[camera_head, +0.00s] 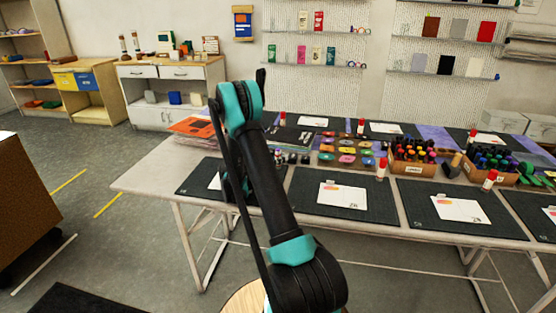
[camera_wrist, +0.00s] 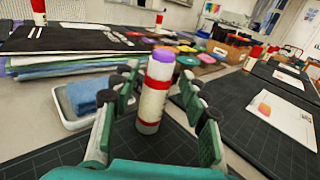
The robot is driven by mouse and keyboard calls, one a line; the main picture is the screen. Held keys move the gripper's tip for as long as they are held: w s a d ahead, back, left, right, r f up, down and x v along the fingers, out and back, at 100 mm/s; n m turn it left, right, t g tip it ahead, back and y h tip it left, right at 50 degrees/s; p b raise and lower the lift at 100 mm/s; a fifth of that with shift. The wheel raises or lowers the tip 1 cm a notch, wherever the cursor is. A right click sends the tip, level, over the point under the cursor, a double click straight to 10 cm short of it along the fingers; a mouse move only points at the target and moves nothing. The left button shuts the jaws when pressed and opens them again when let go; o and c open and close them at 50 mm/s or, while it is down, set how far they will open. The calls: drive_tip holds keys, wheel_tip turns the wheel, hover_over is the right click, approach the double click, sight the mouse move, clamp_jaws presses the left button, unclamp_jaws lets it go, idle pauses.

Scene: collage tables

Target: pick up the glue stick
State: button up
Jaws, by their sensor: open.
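A glue stick (camera_wrist: 153,98) with a white body, red bands and a purple top stands upright on a dark cutting mat (camera_wrist: 258,140) in the wrist view. My gripper (camera_wrist: 160,92) is open, with one finger to the left of the glue stick and one to the right. The glue stick is between the fingers, and gaps show on both sides. In the head view my arm hides this glue stick and most of the gripper. Other red-capped glue sticks stand along the table, one in the middle (camera_head: 382,169) and one at the right (camera_head: 489,181).
A white tray (camera_wrist: 62,121) with a blue sponge (camera_wrist: 90,96) sits close beside the left finger. Stacked coloured sheets (camera_wrist: 60,66) lie behind it. Boxes of markers (camera_head: 413,168) and ink pads (camera_head: 347,158) stand farther back. White cards (camera_head: 342,195) lie on the mats.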

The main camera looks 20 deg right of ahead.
drive_tip(key=x, duration=0.4)
drive_tip(key=shift+w+f, duration=0.15)
drive_tip(key=shift+f, duration=0.05)
clamp_jaws()
